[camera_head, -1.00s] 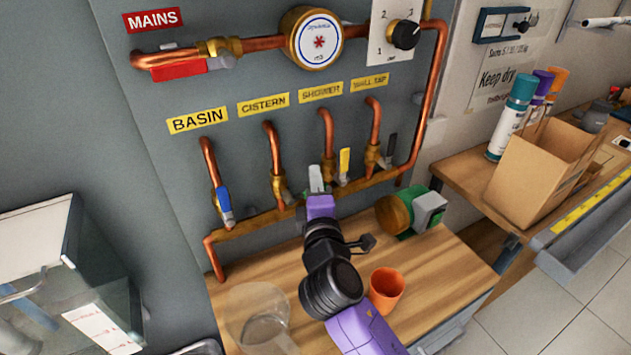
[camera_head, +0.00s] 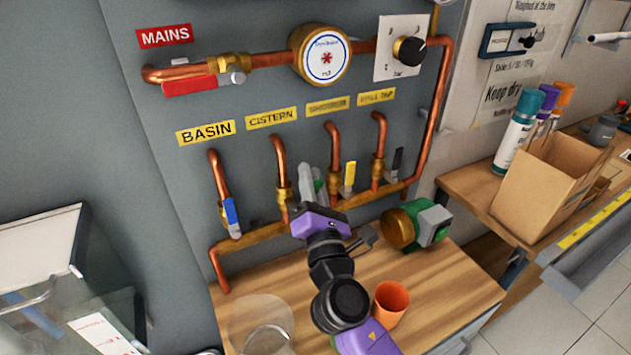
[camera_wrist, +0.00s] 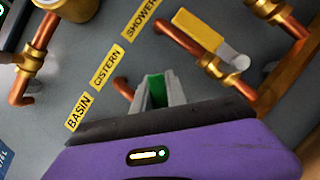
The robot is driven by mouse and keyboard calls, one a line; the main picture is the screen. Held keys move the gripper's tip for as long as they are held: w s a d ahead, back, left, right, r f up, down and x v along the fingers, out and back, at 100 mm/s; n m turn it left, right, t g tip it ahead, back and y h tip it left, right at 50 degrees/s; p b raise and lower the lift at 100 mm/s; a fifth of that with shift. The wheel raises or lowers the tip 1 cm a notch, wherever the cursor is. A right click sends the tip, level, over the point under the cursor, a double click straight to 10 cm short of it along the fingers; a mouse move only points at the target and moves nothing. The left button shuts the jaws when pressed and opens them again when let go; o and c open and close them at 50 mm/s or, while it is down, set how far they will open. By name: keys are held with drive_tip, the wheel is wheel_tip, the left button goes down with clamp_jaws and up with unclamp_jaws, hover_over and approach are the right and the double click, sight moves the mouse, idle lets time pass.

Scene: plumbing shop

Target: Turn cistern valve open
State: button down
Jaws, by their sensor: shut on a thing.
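The cistern valve (camera_head: 284,194) is a brass body on the copper pipe under the yellow CISTERN label (camera_head: 271,118). My purple gripper (camera_head: 312,184) is at its right side, its two grey fingers pointing up toward the panel. In the wrist view, the fingers (camera_wrist: 158,91) are closed around a green lever handle (camera_wrist: 155,88). Only a thin strip of this handle shows between them. The fingers hide most of the handle, so its exact angle is hard to tell.
The blue basin lever (camera_head: 231,216) is to the left, and the yellow shower lever (camera_head: 349,177) is close on the right. The red mains lever (camera_head: 190,85) is above. A green-and-brass fitting (camera_head: 418,226), orange cup (camera_head: 390,303) and clear jug (camera_head: 262,326) stand on the bench.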

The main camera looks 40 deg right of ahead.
drive_tip(key=shift+w+a+r+n+t+y, duration=0.15)
drive_tip(key=shift+a+n+t+y, duration=0.15)
drive_tip(key=shift+n, duration=0.5)
drive_tip(key=shift+a+r+n+t+y, duration=0.1)
drive_tip(key=shift+a+n+t+y, duration=0.15)
drive_tip(key=shift+n, duration=0.55)
drive_tip(key=c, duration=1.3)
unclamp_jaws()
drive_tip(key=shift+c, duration=0.2)
drive_tip(key=shift+a+r, duration=0.1)
drive_tip(key=shift+r, duration=0.1)
